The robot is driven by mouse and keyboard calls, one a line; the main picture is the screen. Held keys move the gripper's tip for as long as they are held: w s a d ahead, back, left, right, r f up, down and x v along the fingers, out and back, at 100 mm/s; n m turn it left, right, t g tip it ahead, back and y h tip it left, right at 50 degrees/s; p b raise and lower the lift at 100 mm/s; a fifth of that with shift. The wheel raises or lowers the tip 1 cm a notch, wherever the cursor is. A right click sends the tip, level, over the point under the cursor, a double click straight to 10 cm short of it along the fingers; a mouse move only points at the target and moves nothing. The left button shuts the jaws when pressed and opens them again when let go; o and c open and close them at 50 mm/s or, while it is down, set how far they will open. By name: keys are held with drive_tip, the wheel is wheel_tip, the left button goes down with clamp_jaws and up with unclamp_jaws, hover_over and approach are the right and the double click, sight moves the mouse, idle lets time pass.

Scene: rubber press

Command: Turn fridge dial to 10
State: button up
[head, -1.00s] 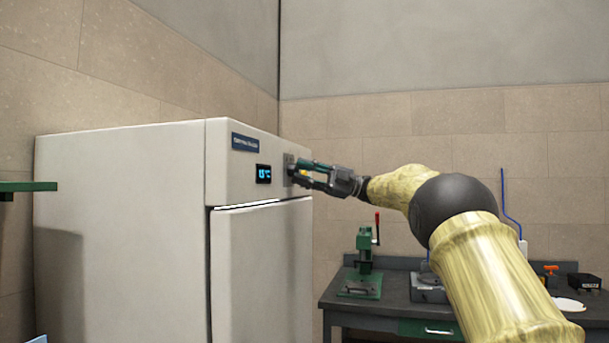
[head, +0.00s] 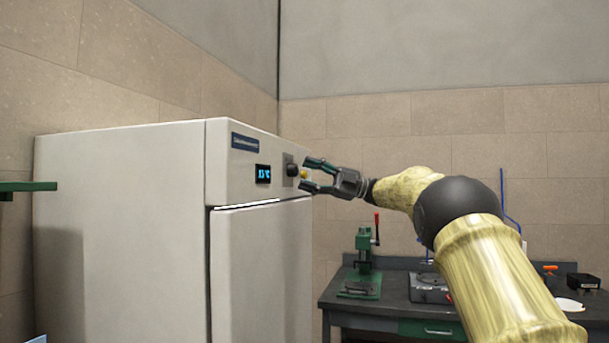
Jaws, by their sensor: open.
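The white fridge (head: 262,262) stands at the left, with a control strip along its top front. A small display (head: 263,174) on the strip shows blue figures that look like 15 °C, though they are small. The dark dial (head: 292,170) sits on a grey plate right of the display. My gripper (head: 306,176) is just right of the dial with its fingers open and pointing at it. The fingers look apart from the dial, and nothing is between them except a small yellow spot near the fingertips, which I cannot identify.
A dark workbench (head: 393,309) stands right of the fridge. It carries a green hand press (head: 363,262) with a red-tipped lever, a grey device (head: 428,288) and a black box (head: 582,282). A green shelf edge (head: 28,187) juts in at the far left.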

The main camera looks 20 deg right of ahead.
drive_tip(key=v, duration=1)
drive_tip(key=shift+d+f, duration=0.15)
drive_tip(key=shift+f, duration=0.05)
